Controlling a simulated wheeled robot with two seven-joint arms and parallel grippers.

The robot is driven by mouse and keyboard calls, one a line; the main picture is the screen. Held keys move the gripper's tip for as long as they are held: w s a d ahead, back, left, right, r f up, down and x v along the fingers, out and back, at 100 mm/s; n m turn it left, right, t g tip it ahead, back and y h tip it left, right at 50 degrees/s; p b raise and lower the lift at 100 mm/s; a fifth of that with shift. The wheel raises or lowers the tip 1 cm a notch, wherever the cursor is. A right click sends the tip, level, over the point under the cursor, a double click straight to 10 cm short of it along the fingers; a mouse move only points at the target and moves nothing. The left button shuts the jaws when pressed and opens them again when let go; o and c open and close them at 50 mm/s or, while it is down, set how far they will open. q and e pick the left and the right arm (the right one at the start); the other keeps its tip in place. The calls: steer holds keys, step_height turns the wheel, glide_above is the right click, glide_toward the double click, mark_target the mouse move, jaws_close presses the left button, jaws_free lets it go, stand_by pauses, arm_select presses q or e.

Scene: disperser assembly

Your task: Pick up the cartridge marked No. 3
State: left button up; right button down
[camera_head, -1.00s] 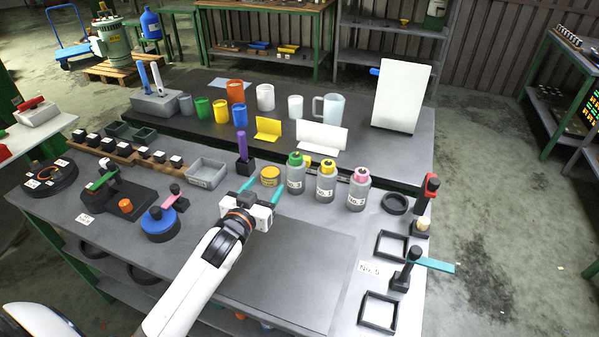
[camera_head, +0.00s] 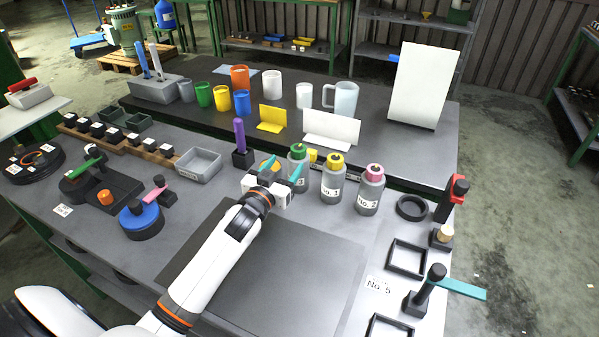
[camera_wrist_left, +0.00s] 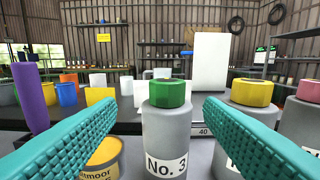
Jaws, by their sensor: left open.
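The No. 3 cartridge is a grey bottle with a green cap (camera_head: 298,150). It stands upright on the workbench, at the left end of a row of similar bottles. In the left wrist view its label reads "No. 3" (camera_wrist_left: 166,165). My left gripper (camera_head: 283,170) is open in front of it, with teal fingers. In the left wrist view the fingers (camera_wrist_left: 160,108) point forward on either side of the bottle, with gaps to both sides; they are not closed on it. In the head view the right-hand finger hides part of the bottle. My right gripper is not in view.
The yellow-capped bottle (camera_head: 333,182) and pink-capped bottle (camera_head: 370,193) stand to the right. A yellow tin (camera_wrist_left: 103,158) is close at the left, below the left finger. A purple rod (camera_head: 239,137) stands upright further left. The dark mat (camera_head: 290,270) in front is clear.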

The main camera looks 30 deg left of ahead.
mark_target(302, 145)
arm_select(q)
steer(key=w, duration=0.3)
steer(key=shift+w+a, duration=0.1)
steer(key=shift+w, duration=0.25)
steer(key=w, duration=0.1)
steer(key=w+p, duration=0.1)
steer(key=w, duration=0.2)
steer(key=shift+w+d+r, duration=0.3)
steer(key=shift+w+r, duration=0.05)
steer(key=shift+r, duration=0.05)
steer(key=shift+w+f+p, duration=0.1)
steer(key=shift+w+p, duration=0.2)
steer(key=shift+w, duration=0.1)
jaws_close()
steer(key=shift+r, duration=0.2)
